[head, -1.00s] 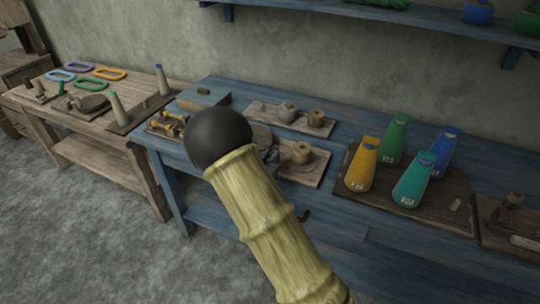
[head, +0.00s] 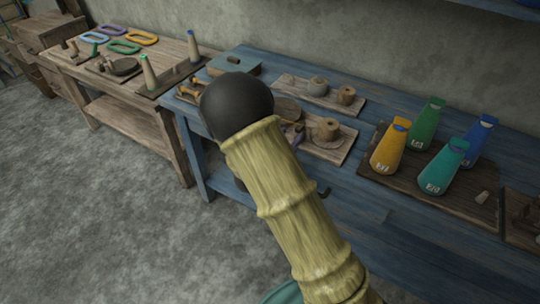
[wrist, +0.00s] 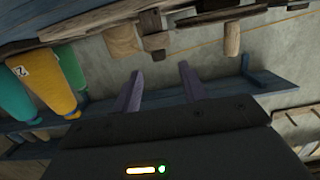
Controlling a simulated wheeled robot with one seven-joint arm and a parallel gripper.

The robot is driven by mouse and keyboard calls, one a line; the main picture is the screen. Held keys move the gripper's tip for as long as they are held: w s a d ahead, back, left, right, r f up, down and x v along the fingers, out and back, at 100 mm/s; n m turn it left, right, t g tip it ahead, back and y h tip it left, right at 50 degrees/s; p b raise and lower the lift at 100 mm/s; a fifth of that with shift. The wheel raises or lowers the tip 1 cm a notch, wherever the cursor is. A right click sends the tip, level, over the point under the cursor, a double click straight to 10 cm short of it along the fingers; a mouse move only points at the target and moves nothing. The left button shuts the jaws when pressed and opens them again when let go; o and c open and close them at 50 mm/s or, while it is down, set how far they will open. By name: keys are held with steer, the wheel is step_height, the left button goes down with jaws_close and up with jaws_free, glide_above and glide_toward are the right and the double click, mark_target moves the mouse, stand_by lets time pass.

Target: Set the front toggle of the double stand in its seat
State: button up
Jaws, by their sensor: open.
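My gripper (wrist: 162,88) is open and empty in the wrist view, its two dark purplish fingers apart. Wooden parts show beyond the fingertips: a round spool-like piece (wrist: 122,40), a block with a crosspiece (wrist: 153,38) and an upright bar (wrist: 232,35). I cannot tell which is the front toggle or whether it lies in its seat. In the head view, a front board (head: 327,151) on the blue table carries a wooden spool (head: 329,130), and a back board (head: 315,94) carries two rounded pieces. I cannot tell which is the double stand; my arm hides part of the front board.
A dark board (head: 452,198) with orange, teal, green and blue bottles stands to the right on the blue table (head: 400,245). A blue-grey box (head: 236,64) is at the back left. A second wooden table (head: 85,75) stands farther left. The blue table's front strip is mostly clear.

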steer(key=v, duration=1.2)
